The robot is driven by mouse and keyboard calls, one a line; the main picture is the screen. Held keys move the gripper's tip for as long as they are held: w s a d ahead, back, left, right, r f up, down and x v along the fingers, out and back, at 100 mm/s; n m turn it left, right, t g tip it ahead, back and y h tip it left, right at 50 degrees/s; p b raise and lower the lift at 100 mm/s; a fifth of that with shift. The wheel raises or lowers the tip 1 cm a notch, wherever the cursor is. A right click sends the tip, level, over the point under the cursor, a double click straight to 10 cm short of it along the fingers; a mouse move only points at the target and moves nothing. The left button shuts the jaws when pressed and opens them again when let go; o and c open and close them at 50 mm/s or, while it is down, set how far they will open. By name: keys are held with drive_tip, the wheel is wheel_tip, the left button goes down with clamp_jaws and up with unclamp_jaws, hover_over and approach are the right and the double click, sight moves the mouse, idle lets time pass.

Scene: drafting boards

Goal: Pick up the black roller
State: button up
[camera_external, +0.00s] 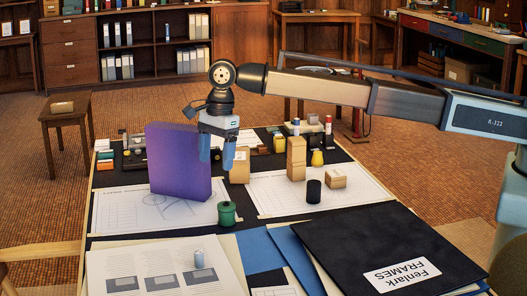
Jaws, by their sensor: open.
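The black roller (314,191) looks like a short dark cylinder. It stands on the right-hand white sheet, near the sheet's front edge and beside a small wooden block. My gripper (217,157) points down with its two blue fingers apart and nothing visible between them. It is above the table, to the left of the roller and higher in the picture, apart from it. It hangs just by the right edge of a purple panel (178,165).
Stacked wooden blocks (296,158) and a yellow piece (317,158) stand behind the roller. A small block (336,179) lies right of it. A green pot (227,214) stands front left. A large black folder (375,245) covers the front right. Several small items line the back edge.

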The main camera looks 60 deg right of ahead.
drive_tip(key=s+d, duration=0.3)
drive_tip(key=d, duration=0.7)
drive_tip(key=n+h, duration=0.2)
drive_tip(key=n, duration=1.9)
hover_over(315, 182)
drive_tip(key=s, duration=0.1)
wheel_tip(315, 182, down, 2)
drive_tip(key=n, duration=1.1)
wheel_tip(315, 182, down, 9)
drive_tip(key=shift+a+r, duration=0.1)
drive_tip(key=shift+a, duration=0.05)
drive_tip(key=shift+w+f, duration=0.25)
drive_tip(key=shift+f, duration=1.05)
drive_tip(key=shift+w+f, duration=0.2)
drive_tip(key=shift+f, duration=1.1)
